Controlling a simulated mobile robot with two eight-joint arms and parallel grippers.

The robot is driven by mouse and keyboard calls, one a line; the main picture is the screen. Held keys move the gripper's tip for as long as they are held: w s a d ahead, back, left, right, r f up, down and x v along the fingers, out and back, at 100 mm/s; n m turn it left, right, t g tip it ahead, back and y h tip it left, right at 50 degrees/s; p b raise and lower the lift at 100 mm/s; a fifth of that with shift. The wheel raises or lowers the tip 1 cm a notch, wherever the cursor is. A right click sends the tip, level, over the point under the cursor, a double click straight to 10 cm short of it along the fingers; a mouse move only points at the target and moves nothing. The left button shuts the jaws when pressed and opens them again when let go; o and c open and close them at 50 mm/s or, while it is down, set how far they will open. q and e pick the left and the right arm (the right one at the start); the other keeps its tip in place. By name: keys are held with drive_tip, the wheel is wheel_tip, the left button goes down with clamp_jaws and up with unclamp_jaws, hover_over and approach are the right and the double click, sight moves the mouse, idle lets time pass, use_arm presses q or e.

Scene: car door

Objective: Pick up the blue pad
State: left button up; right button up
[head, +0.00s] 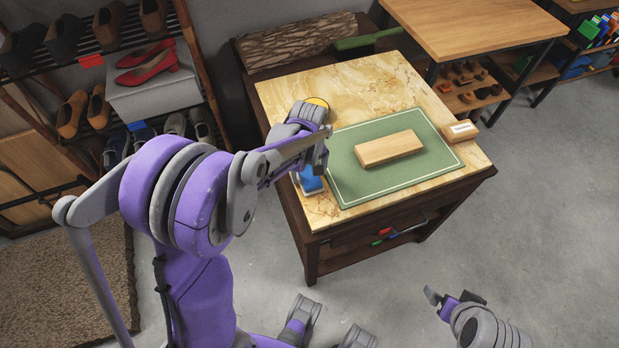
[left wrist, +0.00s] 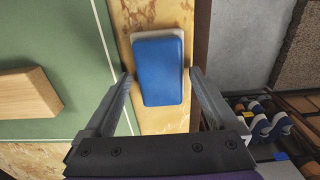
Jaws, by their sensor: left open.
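The blue pad (head: 311,183) lies on the left edge of the marble-topped table, beside the green mat, and my left gripper partly hides it in the head view. In the left wrist view the pad (left wrist: 158,75) is a blue block on a pale base. My left gripper (head: 318,166) is open above the pad and empty. In the left wrist view its fingertips (left wrist: 160,75) appear on either side of the pad, with a gap on each side. My right gripper (head: 453,297) is low at the right, over the floor, with its fingers apart and empty.
The green mat (head: 360,185) carries a wooden block (head: 388,149). A small labelled wooden block (head: 460,131) stands at the mat's right edge. A yellow round thing (head: 317,102) is partly behind my left arm. A shoe rack (head: 100,50) stands left of the table.

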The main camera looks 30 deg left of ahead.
sight(309, 173)
use_arm(q)
drive_tip(key=shift+f, duration=0.3)
drive_tip(key=c, duration=1.2)
wheel_tip(309, 173, up, 10)
drive_tip(key=shift+r+p, duration=0.1)
drive_tip(key=shift+p, duration=0.5)
drive_tip(key=o, duration=0.9)
drive_tip(key=shift+c, duration=0.2)
drive_tip(key=c, duration=0.6)
